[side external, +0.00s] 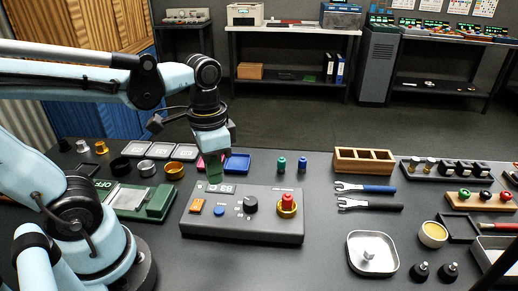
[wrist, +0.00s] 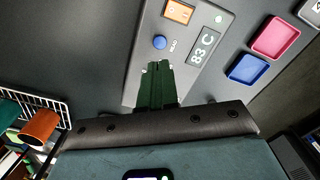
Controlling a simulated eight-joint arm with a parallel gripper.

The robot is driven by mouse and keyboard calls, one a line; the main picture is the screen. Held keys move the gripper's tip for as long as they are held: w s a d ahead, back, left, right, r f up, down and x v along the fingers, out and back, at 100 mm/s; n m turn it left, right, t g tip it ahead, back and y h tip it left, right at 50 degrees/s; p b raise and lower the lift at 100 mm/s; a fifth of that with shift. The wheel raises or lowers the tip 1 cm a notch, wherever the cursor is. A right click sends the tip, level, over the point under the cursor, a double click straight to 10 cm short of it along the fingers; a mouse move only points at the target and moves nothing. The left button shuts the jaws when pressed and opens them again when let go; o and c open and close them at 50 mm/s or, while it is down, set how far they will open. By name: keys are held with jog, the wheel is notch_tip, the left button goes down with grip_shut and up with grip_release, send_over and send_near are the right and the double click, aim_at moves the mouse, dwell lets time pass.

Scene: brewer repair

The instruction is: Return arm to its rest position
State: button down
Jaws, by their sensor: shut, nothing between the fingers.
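My gripper (side external: 215,173) is above the back left part of the grey control box (side external: 262,232), pointing down. In the wrist view its green fingers (wrist: 157,70) are together with nothing between them.
A green scale-like device (side external: 135,202) stands left of the box. Blue and red trays (side external: 237,163) lie behind it. Two wrenches (side external: 368,206), a wooden holder (side external: 363,160) and a metal tray (side external: 372,239) lie to the right. Bare table shows in front of the box.

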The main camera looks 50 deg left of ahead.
jog(key=shift+r, duration=0.95)
dwell(0.3)
jog(key=shift+w+a+f+n+t, duration=0.15)
jog(key=shift+w+n+t, duration=0.35)
jog(key=shift+w+t, duration=0.55)
jog(key=shift+w+a+f+n+t, duration=0.15)
jog(key=shift+w+n+t, duration=0.45)
jog(key=shift+t, duration=0.75)
jog(key=shift+w+f+n+t, duration=0.15)
jog(key=shift+w+n+t, duration=0.25)
jog(key=shift+w+t, duration=0.65)
